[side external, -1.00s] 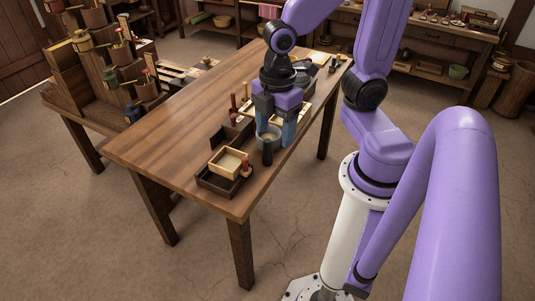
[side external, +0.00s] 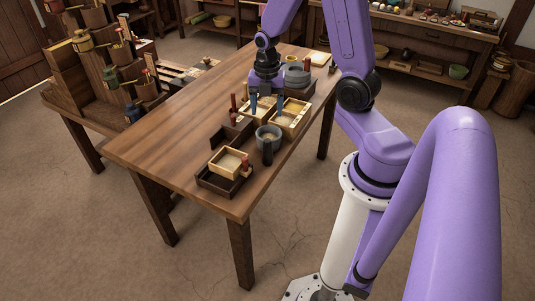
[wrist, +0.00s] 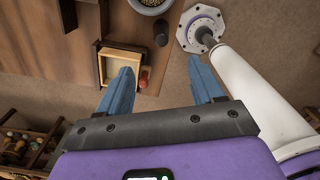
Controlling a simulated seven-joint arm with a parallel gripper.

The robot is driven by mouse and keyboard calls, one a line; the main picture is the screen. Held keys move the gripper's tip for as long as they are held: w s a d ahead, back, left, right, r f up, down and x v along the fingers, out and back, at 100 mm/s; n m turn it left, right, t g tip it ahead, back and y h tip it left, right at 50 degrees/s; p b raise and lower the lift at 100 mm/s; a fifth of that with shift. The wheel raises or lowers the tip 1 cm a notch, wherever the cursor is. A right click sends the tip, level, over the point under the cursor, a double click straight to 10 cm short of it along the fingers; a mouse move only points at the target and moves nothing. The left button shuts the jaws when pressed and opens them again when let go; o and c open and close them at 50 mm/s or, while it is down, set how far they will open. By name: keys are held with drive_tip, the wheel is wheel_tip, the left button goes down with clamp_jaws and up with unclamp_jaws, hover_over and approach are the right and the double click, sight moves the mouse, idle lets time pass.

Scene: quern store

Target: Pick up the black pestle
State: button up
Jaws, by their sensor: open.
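The black pestle (side external: 267,153) is a short dark cylinder standing upright at the near right edge of the table. It is right beside a grey bowl (side external: 268,134) of grain; I cannot tell if they touch. In the wrist view the pestle (wrist: 161,34) shows beyond my fingertips, just below the bowl (wrist: 150,6). My gripper (side external: 267,103) has two blue fingers, spread and empty, over the trays behind the bowl. In the wrist view my gripper (wrist: 160,68) is open with nothing between the fingers.
A pale wooden box (side external: 226,163) sits in a dark tray (side external: 218,186) at the near end, with a red-brown peg (side external: 246,167) beside it. A pale grain tray (side external: 291,118) and a grey round stone (side external: 297,76) stand farther back. The table's left side is clear.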

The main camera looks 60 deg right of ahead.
sight(268, 150)
drive_tip(key=shift+s+f, duration=0.15)
drive_tip(key=shift+f, duration=8.45)
drive_tip(key=c, duration=1.2)
